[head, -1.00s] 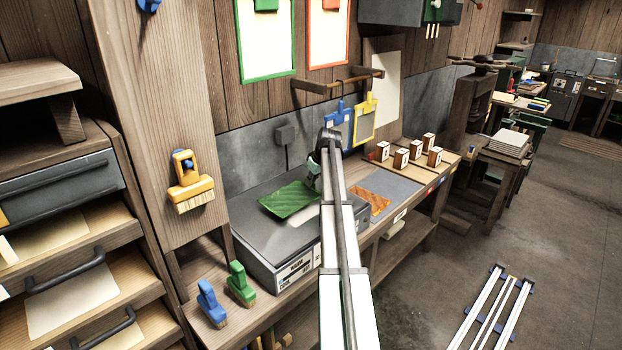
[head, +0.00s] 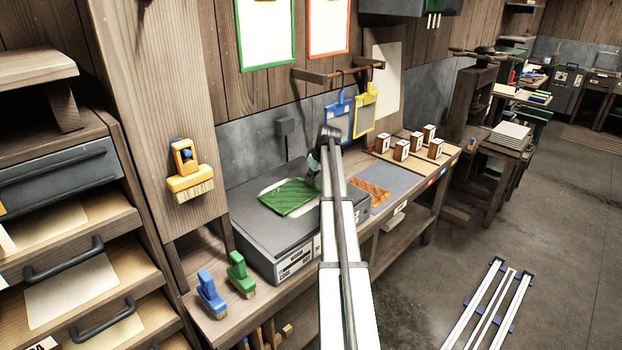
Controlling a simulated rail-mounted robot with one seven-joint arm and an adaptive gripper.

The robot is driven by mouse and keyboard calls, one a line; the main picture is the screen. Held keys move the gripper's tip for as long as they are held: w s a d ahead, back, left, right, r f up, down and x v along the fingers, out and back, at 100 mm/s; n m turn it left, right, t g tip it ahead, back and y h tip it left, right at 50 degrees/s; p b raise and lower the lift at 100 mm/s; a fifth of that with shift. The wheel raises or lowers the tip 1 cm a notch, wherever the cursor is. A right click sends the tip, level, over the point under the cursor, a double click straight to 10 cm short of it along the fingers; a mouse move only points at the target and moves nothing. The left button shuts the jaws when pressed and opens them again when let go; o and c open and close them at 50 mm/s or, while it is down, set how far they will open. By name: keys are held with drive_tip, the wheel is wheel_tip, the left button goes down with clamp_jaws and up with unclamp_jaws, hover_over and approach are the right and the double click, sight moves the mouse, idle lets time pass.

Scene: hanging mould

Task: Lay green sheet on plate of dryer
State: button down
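The green sheet (head: 289,197) is over the pale plate (head: 273,184) on top of the grey dryer (head: 262,237), at the left of the bench. It looks flat and close to the plate, whose pale edge shows beyond its upper left side. I cannot tell whether the whole sheet touches. My gripper (head: 314,172) is at the sheet's right end, low over the dryer. My arm hides most of it, so its fingers and any hold on the sheet cannot be made out.
An orange patterned sheet (head: 372,194) lies on a grey mat right of my arm. Several small white-and-brown blocks (head: 402,150) stand farther right. Blue and yellow clips (head: 364,112) hang above.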

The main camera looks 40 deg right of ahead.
drive_tip(key=shift+f, duration=0.2)
drive_tip(key=c, duration=1.2)
unclamp_jaws()
drive_tip(key=shift+c, duration=0.2)
drive_tip(key=shift+r, duration=0.15)
drive_tip(key=v, duration=1.1)
drive_tip(key=shift+s+r, duration=0.15)
drive_tip(key=shift+r, duration=0.2)
